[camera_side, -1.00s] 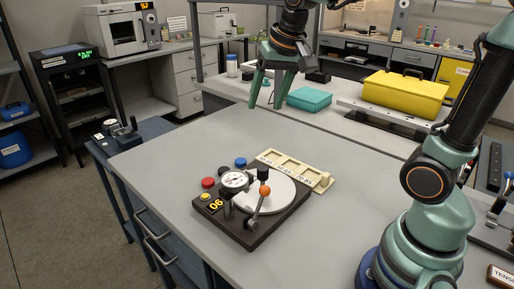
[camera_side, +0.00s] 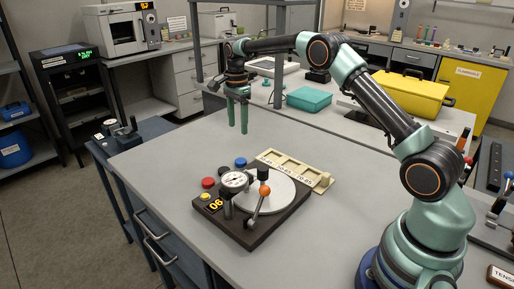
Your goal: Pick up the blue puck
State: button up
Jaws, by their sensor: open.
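The blue puck (camera_side: 240,162) sits at the back edge of the dark square base of the test device, beside a black puck (camera_side: 224,171) and a red puck (camera_side: 208,183). My gripper (camera_side: 238,130) hangs above the grey table, above and behind the blue puck as seen in the side view. Its two green fingers point down, apart, with nothing between them. A clear gap separates the fingertips from the puck.
The dark base (camera_side: 250,238) carries a dial gauge (camera_side: 234,181), a pale round plate (camera_side: 283,190) and an orange-knobbed lever (camera_side: 265,190). A cream slotted tray (camera_side: 322,184) lies behind it. The table's left and right areas are clear.

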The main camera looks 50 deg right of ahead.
aim_at(241, 161)
jog(key=shift+m, duration=0.3)
jog(key=f, duration=1.3)
jog(key=shift+d+f, duration=0.1)
jog(key=shift+d, duration=0.1)
grip_shut()
